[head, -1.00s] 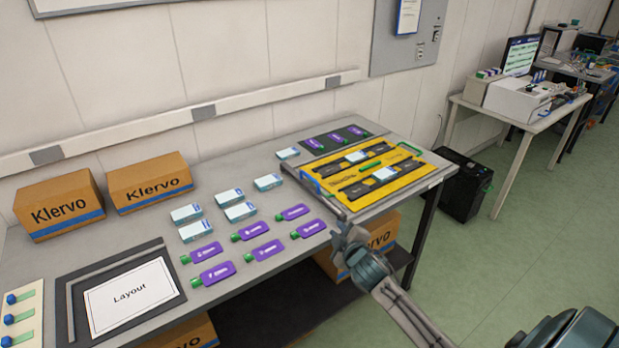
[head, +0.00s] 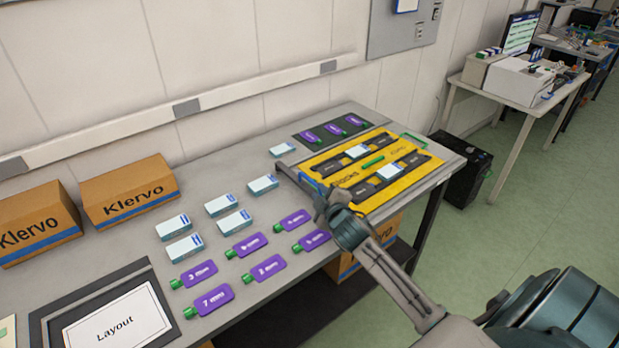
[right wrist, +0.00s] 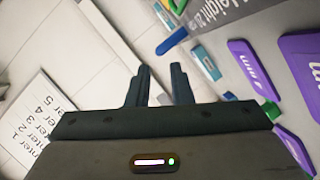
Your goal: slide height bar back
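The yellow fixture (head: 373,203) lies at the right end of the grey table, with dark strips and white cartons on it. A small blue piece (head: 311,181) shows at its left edge; I cannot tell surely that it is the height bar. My right gripper (head: 324,198) is at the fixture's front left corner and hides part of that edge. In the right wrist view its two fingers (right wrist: 160,80) are apart with nothing between them. Beyond them are a blue bar (right wrist: 171,41) and a grey plate lettered "Height" (right wrist: 228,12). My left gripper is out of view.
Several purple bottles (head: 245,245) and white cartons (head: 184,249) lie left of the fixture. A dark mat (head: 350,140) with purple bottles is behind it. Cardboard boxes (head: 128,191) and a Layout board (head: 140,274) are farther left. A wall rail (head: 250,88) runs behind.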

